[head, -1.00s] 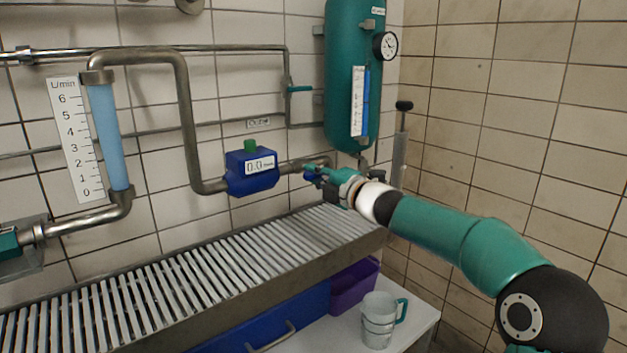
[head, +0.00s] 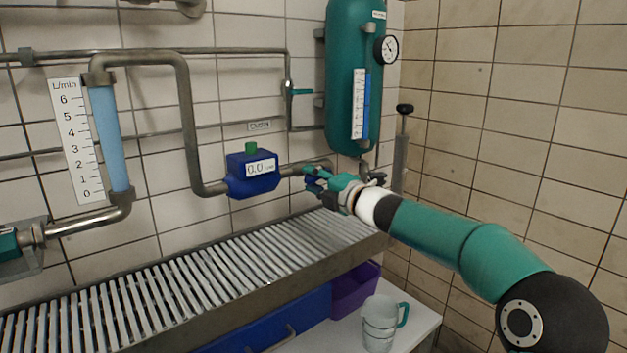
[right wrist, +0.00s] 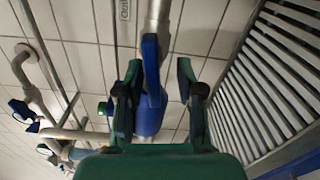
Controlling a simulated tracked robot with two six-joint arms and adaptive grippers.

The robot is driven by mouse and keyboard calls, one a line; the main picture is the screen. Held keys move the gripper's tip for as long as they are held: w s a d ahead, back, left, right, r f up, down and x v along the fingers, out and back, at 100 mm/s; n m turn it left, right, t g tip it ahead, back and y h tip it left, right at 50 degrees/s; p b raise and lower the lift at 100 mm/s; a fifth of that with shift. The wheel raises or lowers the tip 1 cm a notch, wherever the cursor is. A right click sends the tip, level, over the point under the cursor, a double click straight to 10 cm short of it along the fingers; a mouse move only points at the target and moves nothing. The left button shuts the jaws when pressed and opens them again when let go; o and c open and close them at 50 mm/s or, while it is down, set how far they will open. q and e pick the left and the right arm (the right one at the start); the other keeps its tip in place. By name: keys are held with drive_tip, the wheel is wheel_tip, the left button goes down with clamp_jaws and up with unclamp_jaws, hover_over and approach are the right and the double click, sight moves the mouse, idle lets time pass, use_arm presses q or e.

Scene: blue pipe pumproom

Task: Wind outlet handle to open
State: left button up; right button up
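The outlet handle (right wrist: 151,62) is blue and shows in the right wrist view, standing out from the pipe between my right gripper's two fingers. In the head view only a small blue part of it (head: 312,181) shows at the pipe's end, mostly hidden by the fingers. My right gripper (head: 321,184) is at the handle. In the right wrist view the gripper (right wrist: 160,82) is open, with the handle nearer the left finger and a clear gap to the right finger. My left gripper is not in view.
A blue flow meter (head: 252,174) reading 0.0 sits on the pipe to the left. A slatted metal grate (head: 200,282) runs below. A teal tank (head: 345,75) hangs behind the gripper. A cup (head: 380,322) stands on the white surface below.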

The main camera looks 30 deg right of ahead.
drive_tip(key=shift+s+d+r, duration=0.1)
drive_tip(key=shift+s+r, duration=0.05)
drive_tip(key=shift+s+d, duration=0.1)
drive_tip(key=shift+s, duration=0.45)
drive_tip(key=s, duration=1)
drive_tip(key=shift+s+d, duration=0.35)
